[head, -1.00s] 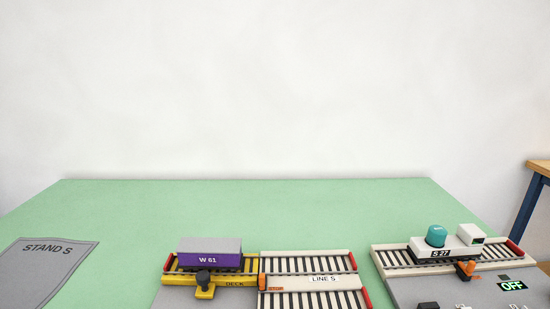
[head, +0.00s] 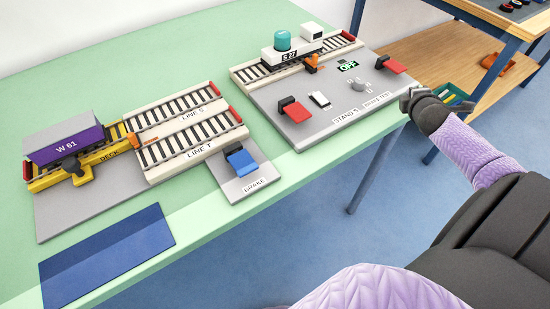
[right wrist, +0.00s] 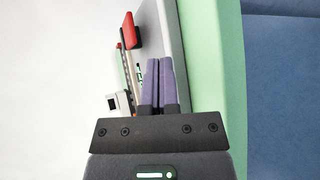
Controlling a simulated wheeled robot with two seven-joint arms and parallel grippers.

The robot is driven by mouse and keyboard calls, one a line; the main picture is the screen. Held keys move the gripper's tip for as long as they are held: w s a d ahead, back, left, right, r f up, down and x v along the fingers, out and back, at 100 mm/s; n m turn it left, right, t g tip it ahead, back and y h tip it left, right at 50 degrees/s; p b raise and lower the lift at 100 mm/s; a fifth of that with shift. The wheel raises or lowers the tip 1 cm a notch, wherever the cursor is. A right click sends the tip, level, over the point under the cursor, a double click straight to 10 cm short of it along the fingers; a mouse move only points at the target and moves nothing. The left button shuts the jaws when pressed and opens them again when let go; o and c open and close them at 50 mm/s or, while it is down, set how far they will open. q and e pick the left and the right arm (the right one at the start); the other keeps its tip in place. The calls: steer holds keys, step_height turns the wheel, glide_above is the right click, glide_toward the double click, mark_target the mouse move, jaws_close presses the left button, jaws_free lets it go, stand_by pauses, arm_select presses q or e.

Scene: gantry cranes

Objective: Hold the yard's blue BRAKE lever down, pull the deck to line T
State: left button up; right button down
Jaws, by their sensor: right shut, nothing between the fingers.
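The blue BRAKE lever (head: 241,161) stands raised on its grey plate, right of line T, in the head view. The yellow deck (head: 104,153) carries the purple wagon W 61 (head: 66,148) and sits at the left end of line S (head: 180,106). Line T (head: 192,138) lies in front of line S. A dark knob (head: 71,165) stands on the deck's near side. My right gripper (head: 411,97) is at the table's right edge, beside the stand S panel and well right of the lever. In the right wrist view its fingers (right wrist: 158,85) are shut and empty. My left gripper is out of view.
The stand S panel (head: 318,132) has red levers, a white switch, a dial and an OFF display. Its track holds the white wagon S 27 (head: 287,54) with a teal load. A blue mat (head: 107,254) lies front left. A wooden shelf (head: 440,66) stands right.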

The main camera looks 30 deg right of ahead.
steer(key=w+a+r+n+t+y, duration=0.2)
steer(key=w+a+r+y, duration=0.3)
steer(key=a, duration=0.3)
steer(key=w+a+r+n+t+y, duration=0.1)
steer(key=w+a+r+t+y, duration=0.25)
steer(key=a+y, duration=0.3)
steer(key=w+a+r+n+t+y, duration=0.2)
steer(key=w+a+r+y, duration=0.3)
steer(key=a, duration=0.4)
steer(key=s+a+f+g+y, duration=0.1)
steer(key=s+a+g+y, duration=0.1)
steer(key=s+a+g, duration=0.8)
steer(key=a+g, duration=0.3)
steer(key=g, duration=0.4)
steer(key=shift+n, duration=0.4)
